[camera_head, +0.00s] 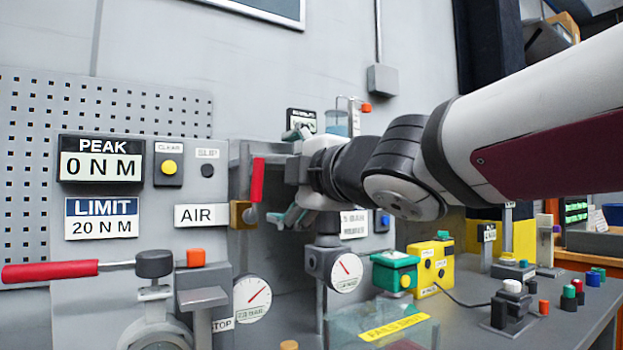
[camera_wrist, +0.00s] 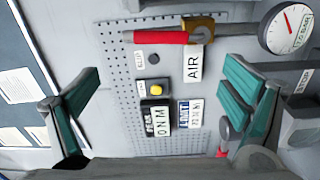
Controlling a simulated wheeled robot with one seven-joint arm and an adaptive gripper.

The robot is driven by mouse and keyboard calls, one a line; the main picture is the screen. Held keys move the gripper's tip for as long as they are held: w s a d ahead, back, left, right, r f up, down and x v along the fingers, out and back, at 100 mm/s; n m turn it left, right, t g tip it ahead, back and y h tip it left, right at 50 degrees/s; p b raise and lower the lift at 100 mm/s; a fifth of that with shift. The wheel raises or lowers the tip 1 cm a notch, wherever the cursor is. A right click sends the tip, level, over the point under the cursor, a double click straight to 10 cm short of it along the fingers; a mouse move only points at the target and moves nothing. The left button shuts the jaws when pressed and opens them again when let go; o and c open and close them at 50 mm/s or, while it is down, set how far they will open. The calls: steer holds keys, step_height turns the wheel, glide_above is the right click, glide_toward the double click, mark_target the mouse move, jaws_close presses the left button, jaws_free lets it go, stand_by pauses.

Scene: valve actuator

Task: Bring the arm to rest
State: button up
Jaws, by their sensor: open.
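My arm reaches in from the right in the head view, and its wrist is bent in front of the panel. My gripper (camera_head: 284,217) points left toward the panel, beside the red upright lever (camera_head: 257,180) next to the AIR label (camera_head: 201,215). In the wrist view my gripper (camera_wrist: 160,75) has its two teal fingers wide apart with nothing between them. The red lever also shows in the wrist view (camera_wrist: 160,37), beyond the fingers. I cannot tell the exact gap between the fingers and the lever.
A long red-handled lever (camera_head: 50,272) sticks out at the lower left. Dial gauges (camera_head: 252,298) and (camera_head: 346,272), a yellow box (camera_head: 431,265) and a clear FAILS SHUT cover (camera_head: 385,325) stand below my arm. The PEAK display (camera_head: 101,165) reads 0 NM.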

steer(key=shift+s+d, duration=0.1)
stand_by(0.4)
steer(key=s+d+f+m+g+h, duration=0.25)
steer(key=d+f+m+h, duration=0.25)
steer(key=d+f+m, duration=0.45)
steer(key=s+d+f+m+g+h, duration=0.1)
steer(key=s+d+f+m+h, duration=0.45)
steer(key=d, duration=0.75)
steer(key=s+d+f+m+g+h, duration=0.1)
steer(key=s+d+f+m+g, duration=0.35)
steer(key=s+f, duration=0.65)
steer(key=s+a+f+m+g+y, duration=0.2)
steer(key=s+f+m+g, duration=0.45)
steer(key=s, duration=0.85)
step_height(320, 180, up, 22)
steer(key=n+t+p, duration=0.2)
steer(key=t+p, duration=0.1)
steer(key=p, duration=2)
steer(key=shift+w+d+r+t, duration=0.15)
steer(key=shift+d+r+t, duration=0.05)
steer(key=shift+d+t, duration=0.15)
